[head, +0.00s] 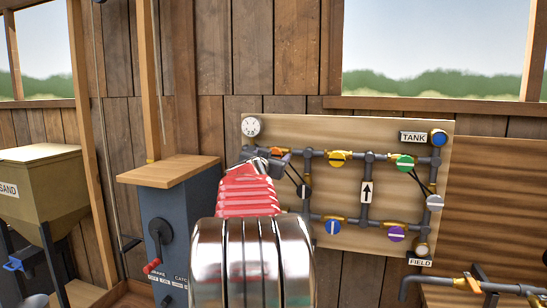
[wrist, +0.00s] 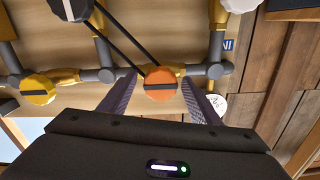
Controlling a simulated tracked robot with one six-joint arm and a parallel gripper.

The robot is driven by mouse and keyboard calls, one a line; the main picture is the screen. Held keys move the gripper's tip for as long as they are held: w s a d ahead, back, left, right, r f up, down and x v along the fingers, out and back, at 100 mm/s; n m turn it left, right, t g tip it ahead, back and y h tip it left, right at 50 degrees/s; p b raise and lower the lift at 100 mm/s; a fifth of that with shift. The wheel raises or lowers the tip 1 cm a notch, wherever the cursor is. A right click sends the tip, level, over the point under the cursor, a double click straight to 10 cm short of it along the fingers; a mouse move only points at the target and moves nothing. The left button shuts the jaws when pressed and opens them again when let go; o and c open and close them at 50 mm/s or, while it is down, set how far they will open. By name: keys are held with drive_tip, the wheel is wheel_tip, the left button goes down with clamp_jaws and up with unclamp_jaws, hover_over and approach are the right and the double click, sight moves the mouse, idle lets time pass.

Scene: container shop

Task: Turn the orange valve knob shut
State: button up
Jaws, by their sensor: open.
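The orange valve knob (wrist: 160,84) is round with a dark bar across it, set on a grey pipe of the wall panel. In the wrist view its bar runs roughly along the pipe. My gripper (wrist: 159,78) is open, with one finger on each side of the knob. A gap shows between the knob and each finger; I cannot tell how deep the fingertips reach. In the head view my gripper (head: 268,160) is at the panel's upper left, and the orange knob (head: 277,151) is partly hidden behind it.
The wooden panel (head: 300,132) also carries a yellow knob (head: 337,158), a green knob (head: 404,162), a blue knob (head: 332,228) and a purple knob (head: 396,234). A white gauge (head: 251,127) sits near my gripper. Thin black rods pass close to the orange knob. A cabinet (head: 170,205) stands left.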

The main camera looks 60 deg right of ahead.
drive_tip(key=shift+d, duration=0.3)
drive_tip(key=shift+c, duration=0.3)
